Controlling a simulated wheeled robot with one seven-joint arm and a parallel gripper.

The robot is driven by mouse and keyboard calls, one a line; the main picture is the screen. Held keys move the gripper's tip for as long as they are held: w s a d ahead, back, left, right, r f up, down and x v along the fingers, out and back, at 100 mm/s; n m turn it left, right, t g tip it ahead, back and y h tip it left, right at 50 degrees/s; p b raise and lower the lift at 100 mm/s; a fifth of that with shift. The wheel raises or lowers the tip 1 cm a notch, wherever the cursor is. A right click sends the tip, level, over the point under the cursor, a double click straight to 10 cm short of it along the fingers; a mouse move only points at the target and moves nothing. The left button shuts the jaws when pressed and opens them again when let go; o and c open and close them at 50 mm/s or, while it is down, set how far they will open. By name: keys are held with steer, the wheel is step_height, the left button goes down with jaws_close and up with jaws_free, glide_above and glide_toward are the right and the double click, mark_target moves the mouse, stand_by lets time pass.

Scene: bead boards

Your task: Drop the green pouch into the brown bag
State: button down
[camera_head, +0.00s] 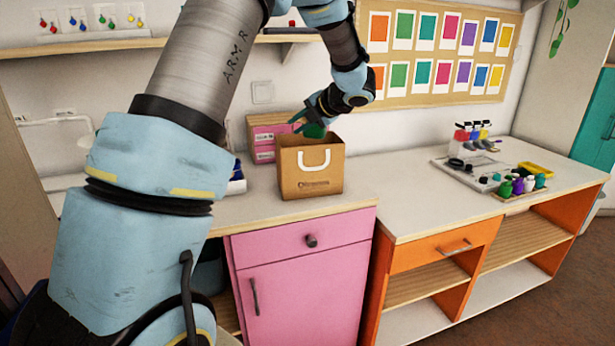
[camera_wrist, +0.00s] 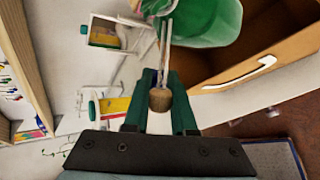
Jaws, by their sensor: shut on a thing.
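The brown bag (camera_head: 312,173) stands upright and open on the white counter, with a white handle on its front. In the wrist view its side and handle (camera_wrist: 240,78) show at the upper right. The green pouch (camera_head: 313,131) is at the bag's mouth, its lower part hidden behind the front rim. In the wrist view the pouch (camera_wrist: 212,24) is at the top, beside the bag's opening, with cords running to a tan bead. My gripper (camera_head: 303,117) is above the bag; its green fingers (camera_wrist: 164,82) are shut on the pouch's cord and bead.
Pink boxes (camera_head: 265,135) stand behind the bag, by the wall. On the right counter are a tray (camera_head: 470,168) and several small bottles (camera_head: 520,184). The counter between the bag and the tray is clear. A shelf (camera_head: 130,42) runs along the wall above.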

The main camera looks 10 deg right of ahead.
steer(key=shift+f, duration=0.2)
steer(key=c, duration=0.7)
jaws_free()
steer(key=shift+o, duration=0.2)
steer(key=shift+s, duration=0.1)
steer(key=b+v, duration=0.3)
steer(key=v, duration=0.7)
steer(key=shift+s+d+r, duration=0.2)
steer(key=shift+s, duration=0.05)
